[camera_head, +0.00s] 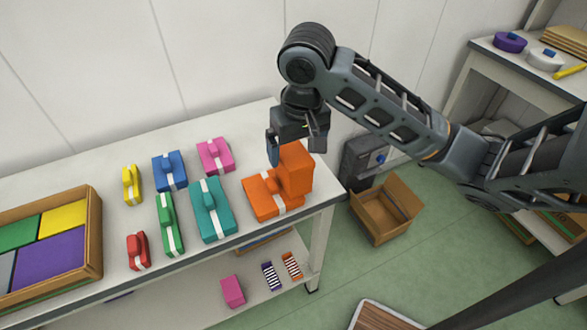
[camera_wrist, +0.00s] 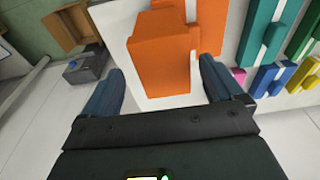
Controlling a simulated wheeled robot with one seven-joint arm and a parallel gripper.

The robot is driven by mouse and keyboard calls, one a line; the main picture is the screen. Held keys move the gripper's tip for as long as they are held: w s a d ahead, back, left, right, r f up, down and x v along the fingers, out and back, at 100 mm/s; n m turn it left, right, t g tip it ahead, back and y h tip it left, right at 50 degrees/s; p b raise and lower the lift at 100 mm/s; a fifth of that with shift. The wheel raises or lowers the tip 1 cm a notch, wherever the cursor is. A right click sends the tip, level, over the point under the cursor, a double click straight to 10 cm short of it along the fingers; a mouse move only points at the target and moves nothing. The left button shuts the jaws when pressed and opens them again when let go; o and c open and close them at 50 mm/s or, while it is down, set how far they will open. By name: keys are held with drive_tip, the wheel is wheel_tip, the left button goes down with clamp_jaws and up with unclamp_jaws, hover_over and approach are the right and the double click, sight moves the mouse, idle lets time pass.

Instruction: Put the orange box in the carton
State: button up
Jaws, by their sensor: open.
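The orange box (camera_head: 268,195) stands near the right end of the table, a flat part with a white band and a taller block on its right. In the wrist view the orange box (camera_wrist: 165,58) lies between and just beyond my fingertips. My gripper (camera_head: 295,150) is open at the back of the tall block, with a finger to each side of it in the wrist view (camera_wrist: 165,85). I cannot tell whether the fingers touch it. The open cardboard carton (camera_head: 384,212) stands on the floor right of the table; part of it shows in the wrist view (camera_wrist: 62,25).
Pink (camera_head: 215,156), blue (camera_head: 170,171), teal (camera_head: 213,210), green, yellow and red boxes stand left on the table. A wooden tray (camera_head: 96,245) sits at far left. A dark grey box (camera_head: 357,165) is behind the carton. Small items lie on the lower shelf.

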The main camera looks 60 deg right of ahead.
drive_tip(key=shift+w+d+f, duration=0.1)
drive_tip(key=shift+w+f, duration=0.15)
drive_tip(key=shift+f, duration=0.8)
drive_tip(key=shift+w+f, duration=0.2)
drive_tip(key=shift+f, duration=0.85)
drive_tip(key=c, duration=1.3)
